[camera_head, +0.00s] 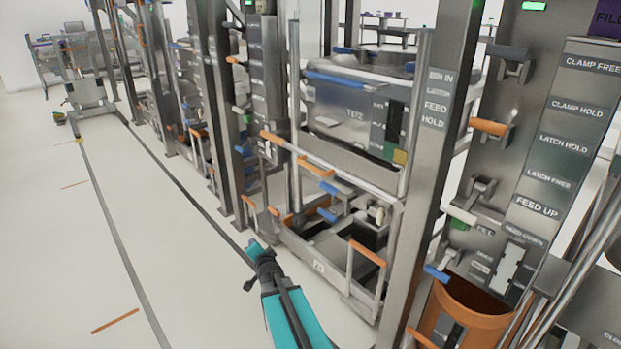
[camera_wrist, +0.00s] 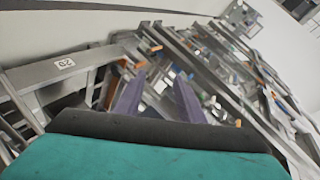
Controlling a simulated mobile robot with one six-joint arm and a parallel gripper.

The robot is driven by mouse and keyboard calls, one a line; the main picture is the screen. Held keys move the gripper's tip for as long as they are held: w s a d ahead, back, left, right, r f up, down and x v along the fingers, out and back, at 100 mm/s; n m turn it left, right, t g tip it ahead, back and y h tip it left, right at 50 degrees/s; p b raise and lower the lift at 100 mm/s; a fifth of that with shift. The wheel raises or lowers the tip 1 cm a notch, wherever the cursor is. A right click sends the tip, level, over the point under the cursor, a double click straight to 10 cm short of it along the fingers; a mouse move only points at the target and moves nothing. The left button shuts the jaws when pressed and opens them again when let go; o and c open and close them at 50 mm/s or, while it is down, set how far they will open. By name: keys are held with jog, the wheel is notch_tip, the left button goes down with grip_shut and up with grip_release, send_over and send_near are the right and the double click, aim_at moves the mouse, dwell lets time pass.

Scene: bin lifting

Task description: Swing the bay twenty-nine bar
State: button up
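A bay stands right of centre in the head view, with a low grey front rail (camera_head: 335,275) that bears a small white number plate (camera_head: 319,266), too small to read there. In the wrist view a plate (camera_wrist: 65,63) on a grey rail appears upside down and seems to read 29. A long grey bar with orange sleeves (camera_head: 325,163) crosses the bay's front higher up. I cannot tell for sure which part is the bay twenty-nine bar. My gripper (camera_head: 258,248) is left of the low rail, apart from the upper bar. In the wrist view its two fingers (camera_wrist: 157,98) are spread and empty.
Tall steel posts flank the bay. An orange bin (camera_head: 462,312) stands at lower right below a labelled panel (camera_head: 556,142).

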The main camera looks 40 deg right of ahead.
jog(key=s+d+r+m+t+h+b, duration=0.15)
jog(key=d+r+m+h, duration=0.25)
jog(key=d+r, duration=0.5)
jog(key=m+h+b, duration=0.2)
jog(key=m+h, duration=0.3)
send_near(310, 169)
jog(key=v, duration=0.2)
jog(key=shift+a+r+g, duration=0.1)
jog(key=shift+a+g, duration=0.1)
jog(key=shift+g, duration=0.15)
jog(key=shift+w+d, duration=0.1)
jog(key=shift+w, duration=0.05)
jog(key=shift+p+x, duration=0.35)
jog(key=shift+x, duration=6.4)
grip_shut()
